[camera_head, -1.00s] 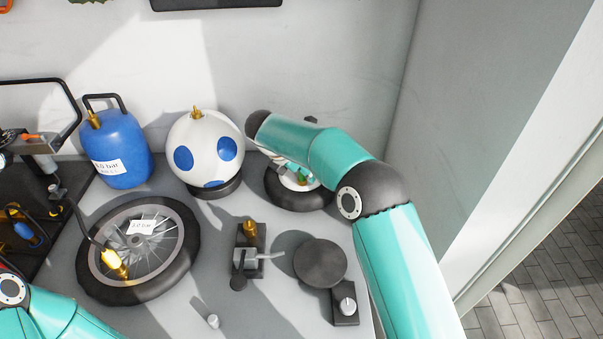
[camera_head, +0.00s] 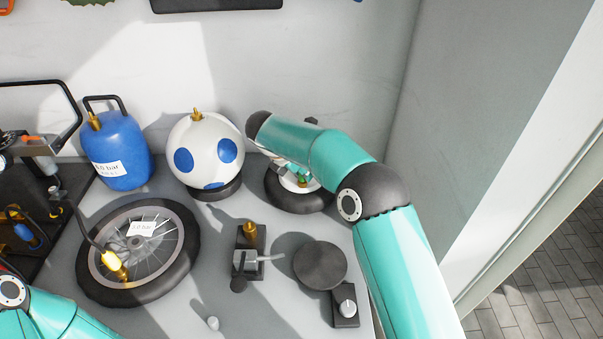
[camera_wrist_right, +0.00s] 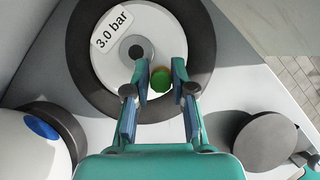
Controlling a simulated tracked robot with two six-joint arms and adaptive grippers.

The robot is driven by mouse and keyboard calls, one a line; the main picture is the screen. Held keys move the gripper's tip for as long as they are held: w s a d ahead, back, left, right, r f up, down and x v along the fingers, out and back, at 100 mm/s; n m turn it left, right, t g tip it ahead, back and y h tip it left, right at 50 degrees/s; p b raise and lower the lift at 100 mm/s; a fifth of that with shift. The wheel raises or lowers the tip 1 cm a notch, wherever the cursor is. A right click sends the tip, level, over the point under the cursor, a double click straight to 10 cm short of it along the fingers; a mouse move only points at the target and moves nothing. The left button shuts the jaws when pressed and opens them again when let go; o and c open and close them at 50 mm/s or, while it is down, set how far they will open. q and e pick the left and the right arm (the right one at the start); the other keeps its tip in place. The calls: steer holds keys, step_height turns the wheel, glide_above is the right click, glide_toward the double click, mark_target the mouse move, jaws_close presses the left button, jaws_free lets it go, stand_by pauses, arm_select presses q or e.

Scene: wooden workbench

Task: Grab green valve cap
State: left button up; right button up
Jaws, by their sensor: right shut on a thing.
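The green valve cap (camera_wrist_right: 161,81) sits between the two fingertips of my right gripper (camera_wrist_right: 160,74) in the right wrist view. The gripper is shut on it, over the pale hub of a small black-tyred wheel (camera_wrist_right: 84,55) labelled 3.0 bar. In the head view the cap is a small green spot (camera_head: 303,181) at that wheel (camera_head: 290,201), and my right forearm covers much of the wheel and gripper. I cannot tell whether the cap is still on its valve. My left arm shows at the bottom left; its gripper is out of the picture.
A white ball with blue spots (camera_head: 205,135) and a blue tank (camera_head: 120,150) stand left of the small wheel. A spoked wheel (camera_head: 190,250) lies at the left. A brass-topped fixture (camera_head: 250,262) and a round dark disc (camera_head: 320,265) stand in front.

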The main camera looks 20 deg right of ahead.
step_height(320, 180, up, 9)
steer(key=shift+r+p, duration=0.1)
steer(key=shift+p, duration=0.4)
step_height(320, 180, up, 10)
steer(key=p, duration=0.5)
